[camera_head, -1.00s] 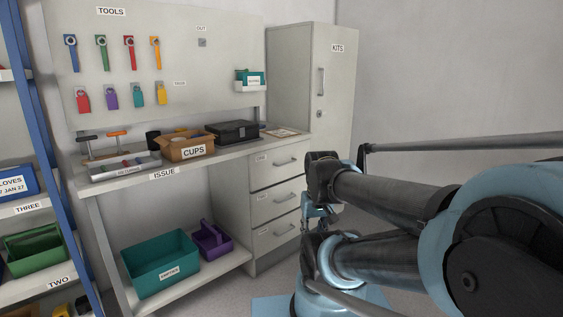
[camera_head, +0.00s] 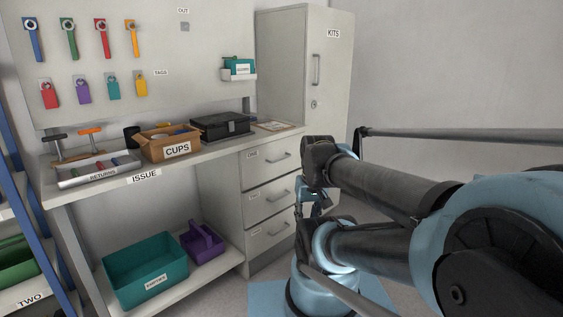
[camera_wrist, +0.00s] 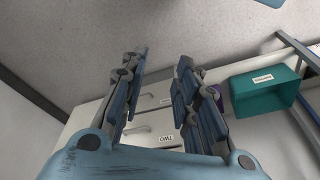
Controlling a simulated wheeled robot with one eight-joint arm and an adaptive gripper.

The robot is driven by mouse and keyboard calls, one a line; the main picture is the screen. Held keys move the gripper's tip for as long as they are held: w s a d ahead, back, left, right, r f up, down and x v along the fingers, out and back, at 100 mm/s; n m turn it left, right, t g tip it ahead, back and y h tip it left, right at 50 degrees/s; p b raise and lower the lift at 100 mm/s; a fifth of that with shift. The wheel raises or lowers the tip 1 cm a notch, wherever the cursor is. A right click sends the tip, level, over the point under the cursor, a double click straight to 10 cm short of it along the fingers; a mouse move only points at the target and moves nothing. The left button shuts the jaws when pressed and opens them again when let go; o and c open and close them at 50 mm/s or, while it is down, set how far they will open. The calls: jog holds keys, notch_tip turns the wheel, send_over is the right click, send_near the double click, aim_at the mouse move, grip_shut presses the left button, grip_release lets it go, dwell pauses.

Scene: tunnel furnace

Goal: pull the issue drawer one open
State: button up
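Issue drawer one (camera_head: 262,173) is the top drawer in the bank under the right end of the issue bench. It is shut flush, with a bar handle (camera_head: 281,156) and a label reading ONE. My gripper (camera_head: 316,198) is to the right of the drawer fronts in the head view, partly hidden by my arm. In the wrist view my gripper (camera_wrist: 162,58) has its fingers spread with nothing between them. The drawer front labelled TWO (camera_wrist: 150,137) shows upside down beyond the fingers. I cannot make out drawer one in the wrist view.
Two more shut drawers lie below drawer one. The KITS cabinet (camera_head: 334,95) stands behind on the right. The bench top (camera_head: 120,185) holds a CUPS box (camera_head: 160,152), a black case (camera_head: 221,128) and a returns tray (camera_head: 72,182). A teal bin (camera_head: 150,287) and purple caddy (camera_head: 203,251) sit below.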

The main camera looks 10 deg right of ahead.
jog(key=w+a+r+m+t+y, duration=0.1)
jog(key=w+r+m+t+y, duration=0.15)
jog(key=w, duration=1.05)
jog(key=w+a+r+m+t+y, duration=0.1)
jog(key=w+a+r+m+y, duration=0.2)
jog(key=w, duration=0.9)
jog(key=w+d+f+m+t+y, duration=0.2)
jog(key=w+d+f+m+t, duration=0.1)
jog(key=w+d, duration=0.5)
jog(key=w+d+f+m+t+y, duration=0.15)
jog(key=w+d+t, duration=0.35)
jog(key=w, duration=0.5)
jog(key=shift+m+g, duration=0.4)
jog(key=shift+g, duration=0.25)
jog(key=x, duration=1.1)
jog(key=d+f+x, duration=0.1)
jog(key=x, duration=0.4)
jog(key=shift+w+a+f, duration=0.1)
jog(key=shift+w+f, duration=0.05)
jog(key=shift+w, duration=0.25)
